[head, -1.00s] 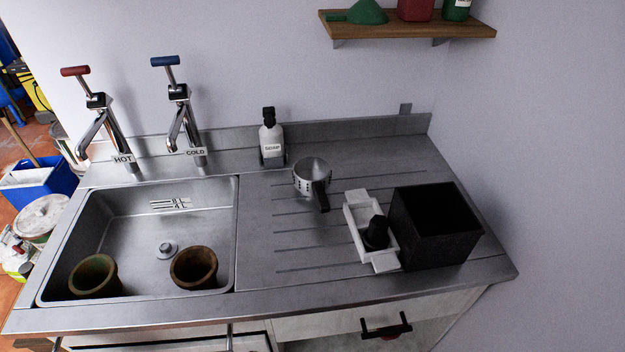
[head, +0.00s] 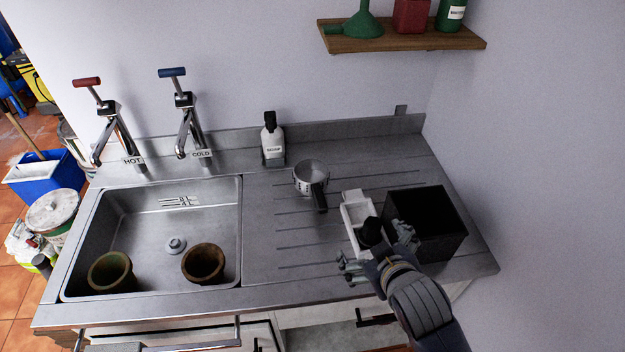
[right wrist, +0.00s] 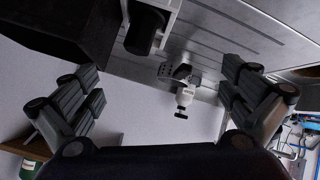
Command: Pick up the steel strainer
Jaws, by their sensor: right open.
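The steel strainer (head: 309,172), a small round metal cup with a black handle, stands on the ribbed drainboard (head: 290,235). Its handle points toward the front. In the right wrist view the strainer (right wrist: 168,70) shows beyond the spread fingers, apart from them. My right gripper (head: 377,250) is open, at the front of the drainboard over the white tray's near end. It is right of the strainer and nearer the front edge. The right wrist view shows nothing between its fingers (right wrist: 162,88). My left gripper is not in view.
A white tray (head: 351,213) with a black knobbed object (head: 371,231) lies between gripper and strainer. A tall black box (head: 440,240) stands right of it. A soap bottle (head: 272,142) is behind the strainer. The sink (head: 140,225), left, holds two brown pots.

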